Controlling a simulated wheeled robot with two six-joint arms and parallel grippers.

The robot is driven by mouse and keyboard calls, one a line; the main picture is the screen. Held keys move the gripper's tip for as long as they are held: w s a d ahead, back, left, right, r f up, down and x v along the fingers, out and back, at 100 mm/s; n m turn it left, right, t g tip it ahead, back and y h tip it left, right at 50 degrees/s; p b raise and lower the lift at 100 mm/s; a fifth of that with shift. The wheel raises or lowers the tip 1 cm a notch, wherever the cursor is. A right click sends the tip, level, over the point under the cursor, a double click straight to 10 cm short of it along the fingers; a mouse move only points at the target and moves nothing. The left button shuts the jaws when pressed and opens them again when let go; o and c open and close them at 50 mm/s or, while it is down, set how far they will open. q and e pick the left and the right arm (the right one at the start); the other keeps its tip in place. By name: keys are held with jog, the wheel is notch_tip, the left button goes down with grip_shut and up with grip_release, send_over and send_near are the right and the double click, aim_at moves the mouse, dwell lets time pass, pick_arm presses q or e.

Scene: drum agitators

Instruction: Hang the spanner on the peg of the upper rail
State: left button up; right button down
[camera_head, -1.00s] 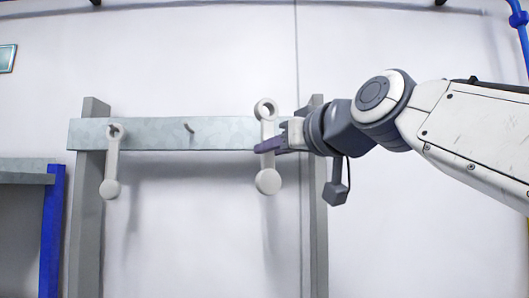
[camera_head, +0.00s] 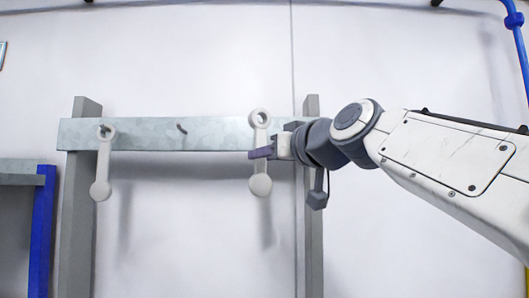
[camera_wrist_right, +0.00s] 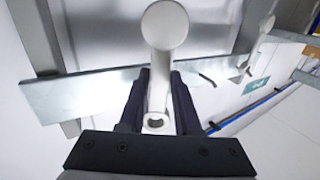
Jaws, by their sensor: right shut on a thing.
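The pale spanner (camera_head: 260,185) is held by my right gripper (camera_head: 262,152), which is shut across its handle. It is near upright, ring end up and solid round end down, in front of the right part of the galvanised upper rail (camera_head: 220,134). I cannot tell how far it is from the rail. In the right wrist view the spanner (camera_wrist_right: 165,25) lies between the dark fingers (camera_wrist_right: 157,100), its ring nearest the camera. A bare peg (camera_head: 182,128) sticks out mid-rail and shows in the wrist view (camera_wrist_right: 207,79). My left gripper is not in view.
A second pale spanner (camera_head: 103,165) hangs on the rail's left part. Grey posts (camera_head: 80,220) (camera_head: 314,230) carry the rail. A blue-posted frame (camera_head: 42,230) stands at far left. The space around the bare peg is clear.

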jog(key=shift+w+f, duration=0.2)
jog(key=shift+w, duration=0.75)
jog(key=shift+w+f, duration=0.15)
jog(key=shift+w, duration=0.8)
jog(key=shift+w+f, duration=0.2)
jog(key=shift+w, duration=0.75)
jog(key=c, duration=0.5)
grip_release()
